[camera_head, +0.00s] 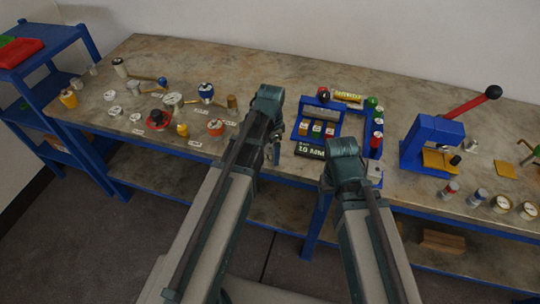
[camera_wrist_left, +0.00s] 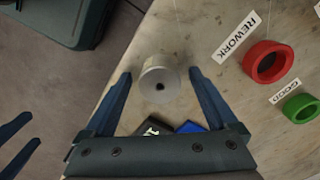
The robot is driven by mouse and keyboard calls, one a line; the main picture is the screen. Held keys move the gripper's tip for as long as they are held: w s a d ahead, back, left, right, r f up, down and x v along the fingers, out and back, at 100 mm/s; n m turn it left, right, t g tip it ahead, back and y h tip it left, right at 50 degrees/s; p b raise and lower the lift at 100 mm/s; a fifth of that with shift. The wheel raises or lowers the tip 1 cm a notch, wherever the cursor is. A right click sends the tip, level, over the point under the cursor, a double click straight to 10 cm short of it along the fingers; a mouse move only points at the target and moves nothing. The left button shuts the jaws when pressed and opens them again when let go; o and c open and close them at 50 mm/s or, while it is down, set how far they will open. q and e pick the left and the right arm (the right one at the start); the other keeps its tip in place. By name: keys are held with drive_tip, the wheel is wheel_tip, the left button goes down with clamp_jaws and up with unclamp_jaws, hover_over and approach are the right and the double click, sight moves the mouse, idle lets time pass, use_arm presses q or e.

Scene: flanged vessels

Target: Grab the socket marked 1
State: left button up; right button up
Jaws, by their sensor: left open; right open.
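My left gripper (camera_wrist_left: 160,95) is open, with a dark blue finger on either side of a pale grey cylinder (camera_wrist_left: 161,82). The cylinder has a dark hole in its end and stands on the bench beyond the fingertips, apparently untouched. It may be a socket, but I see no mark on it. In the head view my left gripper (camera_head: 274,152) is by the bench's front edge, and the arm hides what is beneath. My right gripper is open; its fingers show at the left edge of the left wrist view (camera_wrist_left: 14,145). Several small pieces stand in a blue rack (camera_head: 302,113), their marks unreadable.
A "10 MM" sign (camera_head: 310,151) stands before the rack. A red ring (camera_wrist_left: 268,62) by a "REWORK" label and a green ring (camera_wrist_left: 301,107) by a "GOOD" label lie beside the cylinder. A blue press (camera_head: 430,145) with a red lever stands to the right.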

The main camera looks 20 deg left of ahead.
use_arm(q)
drive_tip(key=shift+r, duration=0.1)
clamp_jaws()
idle(0.3)
drive_tip(key=shift+r+p, duration=0.5)
drive_tip(key=shift+p, duration=0.05)
wheel_tip(320, 180, up, 3)
drive_tip(key=p, duration=0.2)
drive_tip(key=shift+f+p, duration=0.15)
drive_tip(key=shift+p, duration=0.25)
drive_tip(key=s+d+r+p, duration=0.1)
drive_tip(key=s+d, duration=1)
drive_tip(key=shift+d, duration=0.35)
